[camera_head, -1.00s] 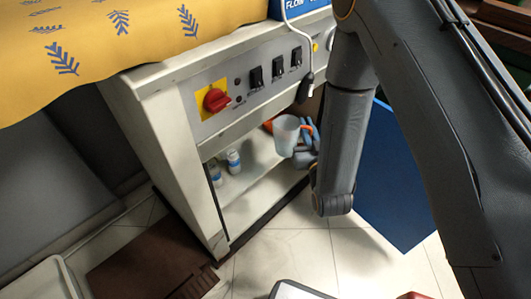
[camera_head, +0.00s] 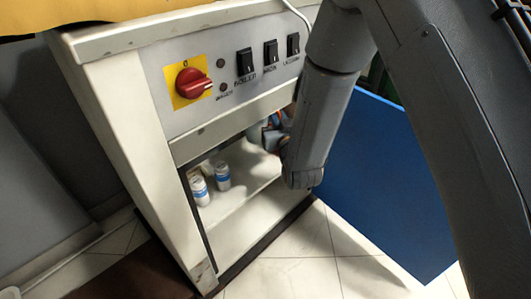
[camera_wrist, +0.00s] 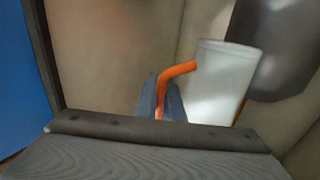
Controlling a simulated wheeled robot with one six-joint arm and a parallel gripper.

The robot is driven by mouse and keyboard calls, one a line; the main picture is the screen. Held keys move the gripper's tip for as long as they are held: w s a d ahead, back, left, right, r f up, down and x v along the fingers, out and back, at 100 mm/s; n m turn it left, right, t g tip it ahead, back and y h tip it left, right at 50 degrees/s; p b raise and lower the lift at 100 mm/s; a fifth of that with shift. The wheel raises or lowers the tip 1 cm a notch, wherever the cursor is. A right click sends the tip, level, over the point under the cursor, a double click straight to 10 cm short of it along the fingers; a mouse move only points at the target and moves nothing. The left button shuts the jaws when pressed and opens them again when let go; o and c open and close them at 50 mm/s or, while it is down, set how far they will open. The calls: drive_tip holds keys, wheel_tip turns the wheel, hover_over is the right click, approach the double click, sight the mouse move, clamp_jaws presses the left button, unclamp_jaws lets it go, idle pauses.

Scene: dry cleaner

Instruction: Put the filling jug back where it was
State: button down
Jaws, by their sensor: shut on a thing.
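The filling jug (camera_wrist: 222,85) is a whitish translucent cup with an orange handle, standing out clearly in the wrist view. My gripper (camera_wrist: 160,97) has its blue-grey fingers shut on that handle. The jug looks near upright, slightly tilted in this picture. In the head view my gripper (camera_head: 272,134) is at the opening of the ironing table's lower compartment, partly behind my own arm. The jug's body cannot be made out there. Whether its base touches the shelf (camera_head: 240,168) is hidden.
Two white bottles with blue labels (camera_head: 199,188) (camera_head: 222,175) stand on the shelf, left of my gripper. The control panel (camera_head: 235,80) with a red knob (camera_head: 193,83) overhangs the opening. A blue board (camera_head: 385,185) stands to the right. A dark grey shape (camera_wrist: 277,45) lies beyond the jug.

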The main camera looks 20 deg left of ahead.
wheel_tip(320, 180, down, 9)
drive_tip(key=b, duration=0.4)
drive_tip(key=shift+f, duration=0.1)
drive_tip(key=shift+f, duration=0.15)
drive_tip(key=c, duration=1.9)
unclamp_jaws()
